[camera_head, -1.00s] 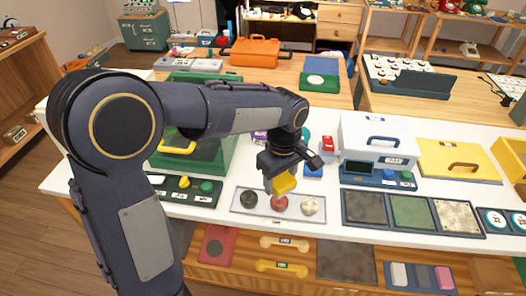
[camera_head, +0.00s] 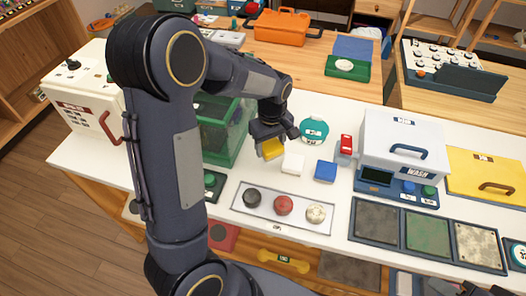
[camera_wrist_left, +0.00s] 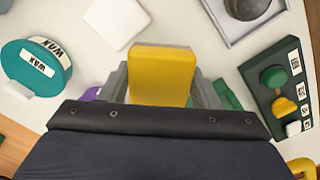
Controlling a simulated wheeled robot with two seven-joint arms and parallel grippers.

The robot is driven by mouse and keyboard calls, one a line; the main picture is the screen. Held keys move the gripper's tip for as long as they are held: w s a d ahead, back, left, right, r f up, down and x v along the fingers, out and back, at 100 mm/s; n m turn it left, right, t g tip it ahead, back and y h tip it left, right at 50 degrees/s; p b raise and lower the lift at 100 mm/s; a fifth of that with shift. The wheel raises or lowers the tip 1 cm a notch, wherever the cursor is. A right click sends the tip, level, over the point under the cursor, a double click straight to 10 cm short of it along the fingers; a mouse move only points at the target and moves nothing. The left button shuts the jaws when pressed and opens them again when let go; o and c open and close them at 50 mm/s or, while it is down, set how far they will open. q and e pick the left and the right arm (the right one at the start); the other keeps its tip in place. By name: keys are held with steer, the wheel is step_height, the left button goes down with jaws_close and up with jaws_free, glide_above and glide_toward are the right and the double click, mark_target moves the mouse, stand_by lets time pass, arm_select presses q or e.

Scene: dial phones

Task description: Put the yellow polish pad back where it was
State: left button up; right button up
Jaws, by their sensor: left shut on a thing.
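The yellow polish pad (camera_head: 270,149) is a small yellow block held between the fingers of my left gripper (camera_head: 269,141), above the white table. It also shows large in the left wrist view (camera_wrist_left: 162,75), between the two grey fingers. A white pad (camera_head: 292,164) and a blue pad (camera_head: 325,171) lie in a row on the table to the right of the held pad. Any mark on the table under the yellow pad is hidden. My right gripper is not in view.
A tray (camera_head: 240,207) with black, red and cream knobs lies in front of the pads. A green box (camera_head: 217,140) stands close left of the gripper. A round teal wax tin (camera_head: 313,131) and a white wash machine (camera_head: 402,142) stand to the right.

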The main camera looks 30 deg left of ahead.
mark_target(263, 161)
arm_select(q)
steer(key=a+f, duration=0.2)
steer(key=shift+w+f, duration=0.2)
steer(key=shift+f, duration=0.1)
steer(key=f, duration=0.1)
steer(key=a+f+p, duration=0.1)
steer(key=f, duration=0.1)
steer(key=shift+d+f, duration=0.1)
steer(key=shift+f, duration=0.35)
steer(key=shift+f, duration=0.1)
steer(key=o, duration=1)
steer(key=shift+c, duration=0.2)
